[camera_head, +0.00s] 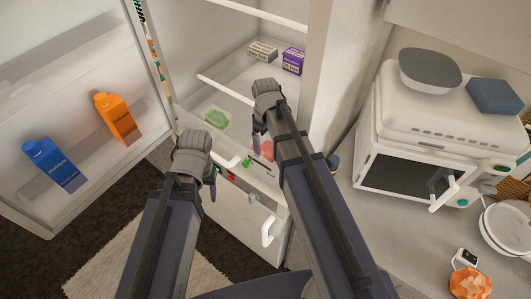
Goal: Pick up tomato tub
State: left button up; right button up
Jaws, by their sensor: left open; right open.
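A pinkish-red tub (267,152), which looks like the tomato tub, is in the lower part of the open fridge. My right arm hides part of it. My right gripper (257,143) is open, with its fingers pointing down right beside the tub; I cannot tell whether they touch it. My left gripper (211,186) is open and empty, lower and to the left, in front of the fridge's front edge.
A green-topped tub (216,118) sits left in the fridge. Two boxes, one purple (293,60), stand on the shelf behind. The open fridge door (70,115) holds blue and orange bottles. A microwave (400,172) stands on the counter at right.

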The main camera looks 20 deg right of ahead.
notch_tip(320, 180, down, 2)
jog(key=shift+f+b, duration=0.15)
jog(key=shift+b, duration=0.5)
jog(key=c, duration=1.3)
jog(key=shift+o, duration=0.2)
